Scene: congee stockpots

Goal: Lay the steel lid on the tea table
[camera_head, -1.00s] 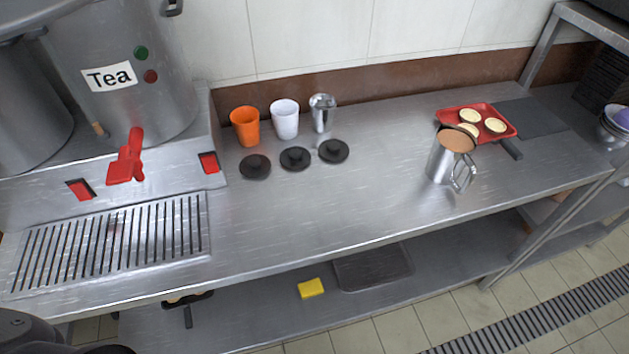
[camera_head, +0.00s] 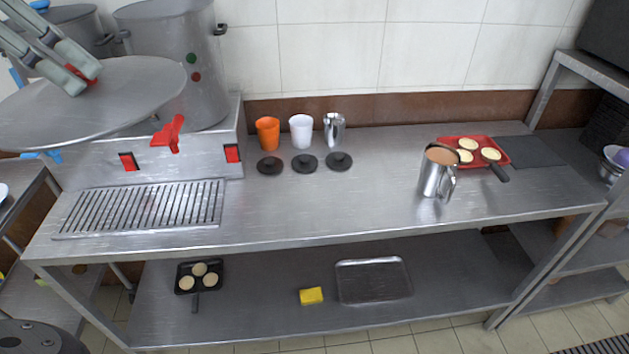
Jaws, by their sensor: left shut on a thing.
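The steel lid (camera_head: 135,98) is a wide, flat grey disc at the upper left of the head view. My left gripper (camera_head: 84,79) comes in from the upper left and is shut on the red handle at the lid's middle. The lid is held up, nearly level, in front of the stockpots and hides part of the tea stockpot (camera_head: 210,60). The tea table (camera_head: 330,215) is the long steel table below, with a bare stretch across its middle and front. My right gripper is not in view.
An orange cup (camera_head: 268,132), a white cup (camera_head: 301,130), a steel cup (camera_head: 334,128) and black lids (camera_head: 305,164) stand at the table's back. A steel jug (camera_head: 434,180) and a red tray (camera_head: 502,144) are at right. A drain grate (camera_head: 140,208) lies at left.

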